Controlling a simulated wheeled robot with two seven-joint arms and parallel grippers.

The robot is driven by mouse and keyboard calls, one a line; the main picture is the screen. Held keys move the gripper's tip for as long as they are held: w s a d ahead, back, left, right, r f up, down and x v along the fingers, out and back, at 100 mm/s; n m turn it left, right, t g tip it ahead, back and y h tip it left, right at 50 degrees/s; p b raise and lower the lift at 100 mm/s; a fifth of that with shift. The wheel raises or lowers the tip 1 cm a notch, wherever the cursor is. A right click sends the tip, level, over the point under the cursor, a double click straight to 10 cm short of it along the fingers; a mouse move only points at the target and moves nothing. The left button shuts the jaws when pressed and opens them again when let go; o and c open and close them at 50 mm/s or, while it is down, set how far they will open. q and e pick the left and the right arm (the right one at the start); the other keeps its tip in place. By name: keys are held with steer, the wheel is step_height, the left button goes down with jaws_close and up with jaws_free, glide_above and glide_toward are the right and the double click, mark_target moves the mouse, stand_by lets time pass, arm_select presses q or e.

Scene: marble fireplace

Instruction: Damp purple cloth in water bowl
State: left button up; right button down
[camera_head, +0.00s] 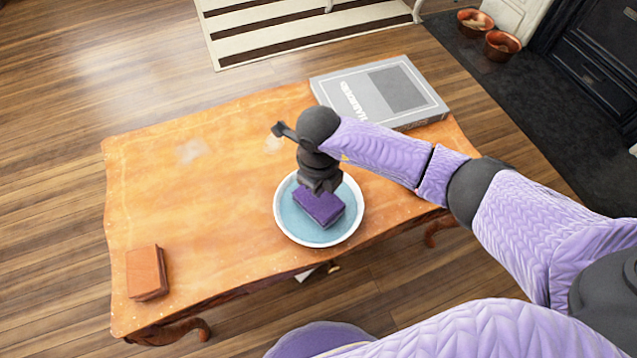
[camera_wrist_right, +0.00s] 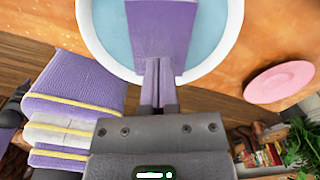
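The purple cloth (camera_head: 318,208) looks like a thick folded block and lies tilted in the water bowl (camera_head: 279,218), a round white-rimmed bowl with pale blue water on the wooden table. My right gripper (camera_head: 321,190) points down over the bowl, with its fingertips at the cloth's upper end. In the wrist view, the right fingers (camera_wrist_right: 158,64) are close together and meet the near end of the cloth (camera_wrist_right: 160,25), inside the bowl's rim (camera_wrist_right: 92,38). The fingers look closed on the cloth. Its lower part is at the water; the exact depth is hidden. My left gripper is out of view.
The wooden table (camera_head: 190,230) has free room left of the bowl. A brown block-like object (camera_head: 147,272) lies at its front left, and a large grey book (camera_head: 378,92) at its back right. In the wrist view, a pink disc (camera_wrist_right: 280,82) shows to the right.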

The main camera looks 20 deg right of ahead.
steer(key=shift+f+b, duration=0.75)
steer(key=shift+f, duration=0.4)
steer(key=shift+r, duration=0.1)
stand_by(0.7)
step_height(320, 180, up, 6)
steer(key=p, duration=0.5)
steer(key=shift+r, duration=0.1)
steer(key=shift+s+f, duration=0.1)
steer(key=shift+f, duration=0.1)
